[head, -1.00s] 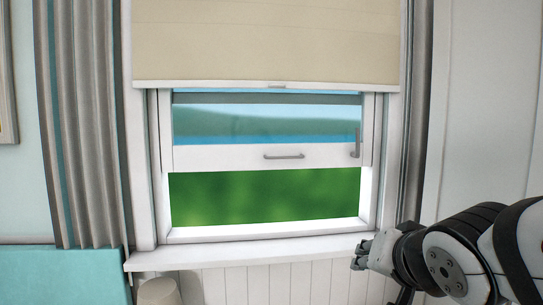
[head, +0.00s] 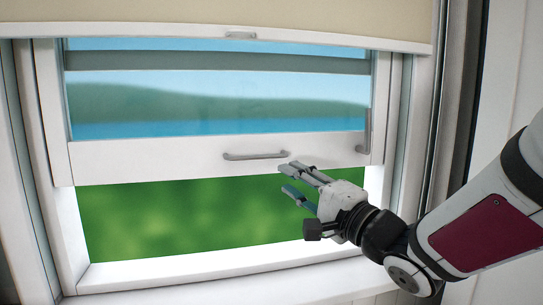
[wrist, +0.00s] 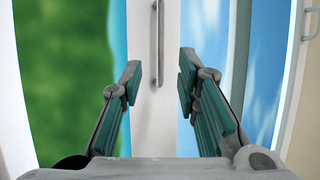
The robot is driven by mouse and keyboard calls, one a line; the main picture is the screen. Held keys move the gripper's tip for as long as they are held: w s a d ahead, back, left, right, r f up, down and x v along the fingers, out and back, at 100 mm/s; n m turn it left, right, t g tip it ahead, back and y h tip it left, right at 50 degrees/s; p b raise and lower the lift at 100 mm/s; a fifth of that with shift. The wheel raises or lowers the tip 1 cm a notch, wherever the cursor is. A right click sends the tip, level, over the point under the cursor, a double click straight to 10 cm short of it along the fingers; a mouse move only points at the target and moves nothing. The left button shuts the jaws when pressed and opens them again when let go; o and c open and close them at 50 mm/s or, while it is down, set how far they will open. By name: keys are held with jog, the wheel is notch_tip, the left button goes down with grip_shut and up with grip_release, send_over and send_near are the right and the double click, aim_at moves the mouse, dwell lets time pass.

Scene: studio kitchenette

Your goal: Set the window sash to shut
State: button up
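The window sash (head: 110,160) is partly raised. Its white bottom rail stands above an open gap that shows green outside. A grey horizontal bar handle (head: 257,155) is fixed on this rail. My gripper (head: 291,180) is in front of the window, just right of and a little below the handle. In the wrist view my gripper (wrist: 160,66) is open and empty, its fingers to either side of the white rail. The handle (wrist: 156,45) shows beyond the fingertips, roughly centred between them, and no contact is visible.
A beige roller blind (head: 190,18) hangs over the top of the window, with a small pull (head: 240,35) on its bottom bar. A grey vertical handle (head: 363,130) is at the sash's right side. The white window sill (head: 200,290) is clear.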

aim_at(258, 159)
jog(key=x, duration=1.3)
jog(key=shift+w+a, duration=0.1)
jog(key=shift+a, duration=0.05)
grip_shut()
